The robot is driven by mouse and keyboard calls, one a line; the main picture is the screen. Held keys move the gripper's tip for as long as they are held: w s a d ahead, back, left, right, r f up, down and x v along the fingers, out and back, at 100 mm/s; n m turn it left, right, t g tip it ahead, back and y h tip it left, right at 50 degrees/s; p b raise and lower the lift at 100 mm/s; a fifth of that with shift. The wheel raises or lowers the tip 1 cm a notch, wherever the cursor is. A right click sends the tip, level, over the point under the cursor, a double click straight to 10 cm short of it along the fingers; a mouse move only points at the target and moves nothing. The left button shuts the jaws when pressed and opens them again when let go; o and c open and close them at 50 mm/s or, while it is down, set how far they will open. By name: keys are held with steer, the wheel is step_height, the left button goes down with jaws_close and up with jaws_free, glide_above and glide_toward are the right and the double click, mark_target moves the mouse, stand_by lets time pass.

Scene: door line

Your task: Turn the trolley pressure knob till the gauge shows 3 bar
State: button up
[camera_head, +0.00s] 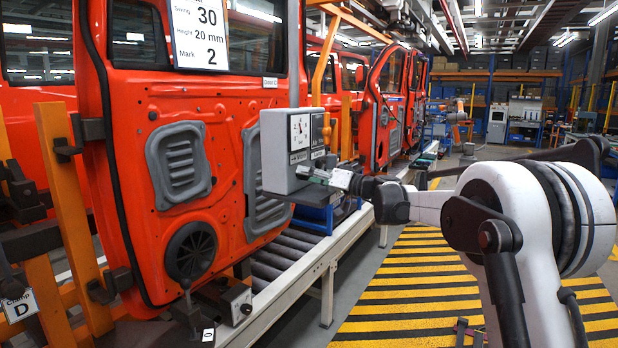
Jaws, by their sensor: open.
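The grey control box (275,150) stands beside the red door in the middle of the picture, above a blue trolley (318,219). A white pressure gauge (299,132) with a red mark is on its front; its needle is too small to read. A brownish round part (326,131), likely the pressure knob, sits right of the gauge. My gripper (308,174) is open, just below the gauge and in front of the lower front of the box. It looks apart from the knob; whether it touches the box I cannot tell. Nothing shows between its fingers.
A large red door (222,100) with a card fills the left, held by orange posts (75,200). A roller conveyor (290,250) runs below.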

mark_target(300, 141)
step_height(300, 141, up, 10)
steer(key=shift+f, duration=0.15)
stand_by(0.3)
steer(key=shift+s, duration=0.1)
steer(key=s+d+f+m+g+h, duration=0.1)
steer(key=s+d+f+h, duration=0.4)
steer(key=s, duration=0.9)
steer(key=s+d+f+m+h, duration=0.2)
steer(key=s+d+f+h, duration=0.3)
steer(key=s, duration=0.8)
steer(key=s+d+f+m+g+h, duration=0.1)
steer(key=s+d+f+h, duration=0.15)
steer(key=s+f, duration=0.8)
steer(key=s+d+f+m+h, duration=0.1)
steer(key=s+d+f, duration=0.3)
steer(key=s, duration=0.5)
steer(key=s+d+f+m+h, duration=0.1)
steer(key=s+d+f, duration=0.3)
steer(key=s, duration=0.4)
steer(key=shift+s+d+f+h, duration=0.2)
steer(key=shift+s+d+h, duration=0.15)
steer(key=shift+d+h, duration=0.5)
